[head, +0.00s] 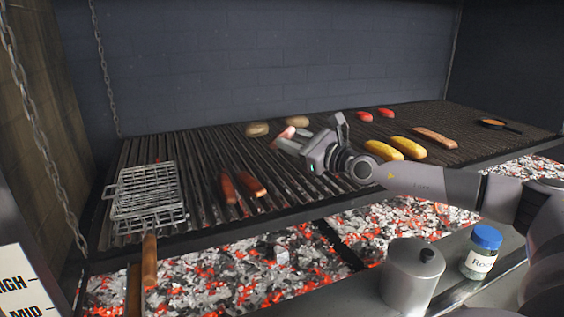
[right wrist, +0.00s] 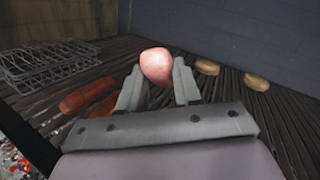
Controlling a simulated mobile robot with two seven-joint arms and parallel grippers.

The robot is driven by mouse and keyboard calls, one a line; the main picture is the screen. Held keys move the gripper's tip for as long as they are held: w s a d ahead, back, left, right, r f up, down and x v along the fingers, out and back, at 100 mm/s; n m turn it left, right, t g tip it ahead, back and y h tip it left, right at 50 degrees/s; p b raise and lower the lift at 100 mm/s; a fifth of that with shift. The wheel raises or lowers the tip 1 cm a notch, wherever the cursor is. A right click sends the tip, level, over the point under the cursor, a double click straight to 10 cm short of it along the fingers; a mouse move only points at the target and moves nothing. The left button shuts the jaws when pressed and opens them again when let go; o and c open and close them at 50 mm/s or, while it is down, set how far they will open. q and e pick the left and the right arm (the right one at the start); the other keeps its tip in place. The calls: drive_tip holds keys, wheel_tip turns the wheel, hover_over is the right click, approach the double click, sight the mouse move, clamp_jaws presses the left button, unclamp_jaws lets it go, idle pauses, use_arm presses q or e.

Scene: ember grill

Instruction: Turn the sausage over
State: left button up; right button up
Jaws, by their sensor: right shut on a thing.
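A pale pink sausage (head: 287,133) is held between the fingers of my right gripper (head: 309,138), above the grill grate. In the right wrist view, the pink rounded end of the sausage (right wrist: 156,64) stands up between the two fingertips (right wrist: 158,80); the rest of it is hidden behind the gripper. Two reddish-brown sausages lie side by side on the grate to the left of the gripper, one on the left (head: 228,188) and one on the right (head: 252,184). My left gripper is not in view.
A wire grill basket (head: 148,190) lies on the left of the grate. Two potato-like pieces (head: 257,129) lie behind. A metal pot (head: 410,275) and a blue-lidded jar (head: 483,252) stand in front.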

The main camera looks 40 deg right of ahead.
drive_tip(key=shift+s+r+m+p, duration=0.1)
drive_tip(key=shift+r+m+p, duration=0.25)
drive_tip(key=shift+p, duration=0.8)
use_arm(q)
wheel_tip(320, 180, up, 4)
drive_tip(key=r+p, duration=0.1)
use_arm(e)
drive_tip(key=m+h, duration=0.4)
drive_tip(key=m, duration=0.1)
drive_tip(key=a+m+h, duration=0.1)
drive_tip(key=m+h, duration=0.1)
drive_tip(key=m, duration=0.1)
drive_tip(key=shift+f+h, duration=0.2)
drive_tip(key=shift+h, duration=0.2)
drive_tip(key=f+b, duration=0.1)
drive_tip(key=w+f+b, duration=0.1)
drive_tip(key=f, duration=0.1)
drive_tip(key=w+f+b, duration=0.1)
drive_tip(key=f, duration=0.1)
drive_tip(key=shift+d+f, duration=0.15)
drive_tip(key=shift+d, duration=0.15)
drive_tip(key=shift+f+b, duration=0.2)
drive_tip(key=shift+b, duration=0.15)
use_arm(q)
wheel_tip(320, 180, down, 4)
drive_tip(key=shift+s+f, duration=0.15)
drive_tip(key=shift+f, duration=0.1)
use_arm(e)
drive_tip(key=o, duration=0.6)
